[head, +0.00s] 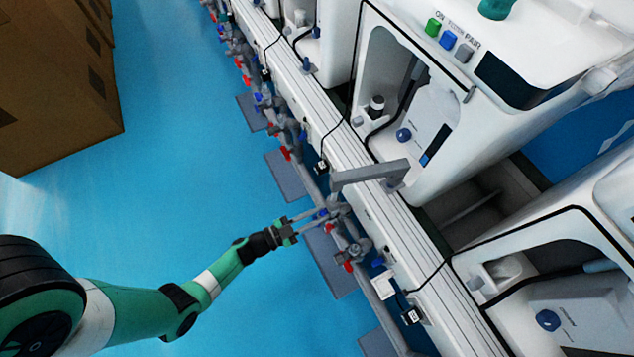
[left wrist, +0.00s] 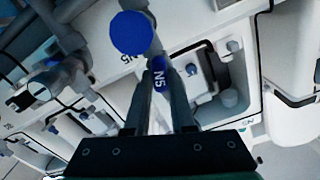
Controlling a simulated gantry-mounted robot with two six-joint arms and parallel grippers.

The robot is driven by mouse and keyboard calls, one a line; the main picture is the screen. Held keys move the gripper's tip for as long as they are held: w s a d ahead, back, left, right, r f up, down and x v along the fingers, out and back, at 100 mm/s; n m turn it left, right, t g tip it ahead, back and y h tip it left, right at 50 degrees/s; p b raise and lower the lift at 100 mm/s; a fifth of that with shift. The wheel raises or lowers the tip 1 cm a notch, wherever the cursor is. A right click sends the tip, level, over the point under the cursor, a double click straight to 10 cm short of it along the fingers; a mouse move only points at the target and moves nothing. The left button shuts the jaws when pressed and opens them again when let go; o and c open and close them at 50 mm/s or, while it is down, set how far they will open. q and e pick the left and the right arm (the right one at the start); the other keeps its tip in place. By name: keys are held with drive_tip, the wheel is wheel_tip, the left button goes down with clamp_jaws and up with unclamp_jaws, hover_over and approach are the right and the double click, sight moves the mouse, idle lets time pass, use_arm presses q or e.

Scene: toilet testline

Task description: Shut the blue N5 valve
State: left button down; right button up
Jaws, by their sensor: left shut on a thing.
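The gripper is shut on the handle, with a finger on each side. The fingers partly cover the handle and valve body. A round blue disc (left wrist: 132,33) shows just beyond it in the wrist view. My right gripper is not in view.
Red and blue valves line the grey pipe along a white bench rail (head: 300,80). A grey bracket (head: 370,174) juts out just above my gripper. White machines stand at right. A brown box (head: 60,100) stands at left; the blue floor between is clear.

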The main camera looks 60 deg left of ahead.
use_arm(q)
drive_tip(key=shift+m, duration=0.3)
drive_tip(key=m, duration=0.6)
drive_tip(key=shift+d+f, duration=0.1)
drive_tip(key=m, duration=0.7)
drive_tip(key=shift+f, duration=0.1)
idle(0.5)
drive_tip(key=c, duration=0.8)
unclamp_jaws()
drive_tip(key=shift+o, duration=0.2)
